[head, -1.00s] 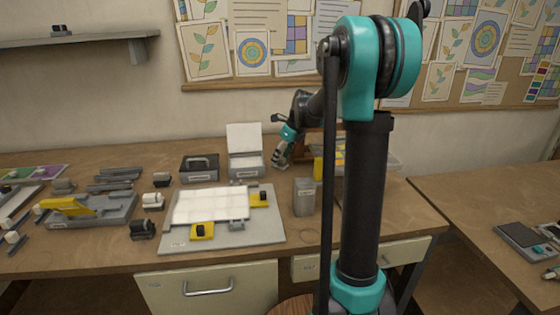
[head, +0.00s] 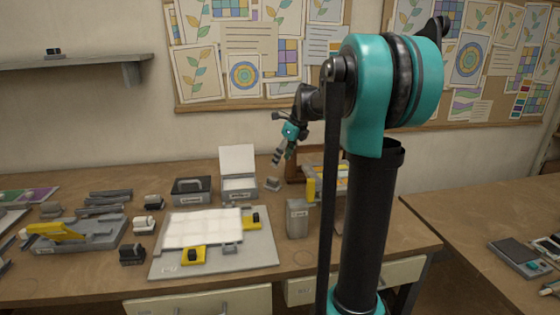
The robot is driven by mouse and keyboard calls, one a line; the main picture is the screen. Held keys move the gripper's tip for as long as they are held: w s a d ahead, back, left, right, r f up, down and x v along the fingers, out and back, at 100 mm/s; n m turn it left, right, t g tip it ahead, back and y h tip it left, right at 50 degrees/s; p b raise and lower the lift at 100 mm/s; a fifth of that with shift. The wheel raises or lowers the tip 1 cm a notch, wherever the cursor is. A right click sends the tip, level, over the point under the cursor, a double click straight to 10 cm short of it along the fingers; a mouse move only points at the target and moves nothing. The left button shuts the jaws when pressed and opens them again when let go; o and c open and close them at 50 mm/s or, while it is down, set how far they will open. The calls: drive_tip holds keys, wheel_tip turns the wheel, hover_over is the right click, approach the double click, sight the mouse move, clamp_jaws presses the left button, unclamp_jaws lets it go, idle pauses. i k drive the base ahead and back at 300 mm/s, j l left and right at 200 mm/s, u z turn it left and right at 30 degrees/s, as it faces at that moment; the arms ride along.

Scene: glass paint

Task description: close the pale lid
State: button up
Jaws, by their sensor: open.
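The pale lid (head: 238,159) stands upright, open, at the back of a small grey box (head: 239,188) with a label on its front. The box sits near the back of the workbench, beside a dark box with a handle. My gripper (head: 276,163) is in the air to the right of the lid, pointing down, apart from it. It is open and holds nothing that I can see. A small grey piece (head: 272,184) sits on the bench below my gripper.
The dark box (head: 191,190) stands left of the lidded box. A grey board with pale tiles and yellow clamps (head: 262,252) lies in front. A grey canister (head: 297,218) and a brown wooden frame (head: 293,168) stand to the right.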

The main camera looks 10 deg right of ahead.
sight(233, 159)
drive_tip(key=k+j+u, duration=0.1)
drive_tip(key=u, duration=0.25)
drive_tip(key=j+u, duration=0.35)
drive_tip(key=k+j+u, duration=0.1)
drive_tip(key=j+u, duration=0.25)
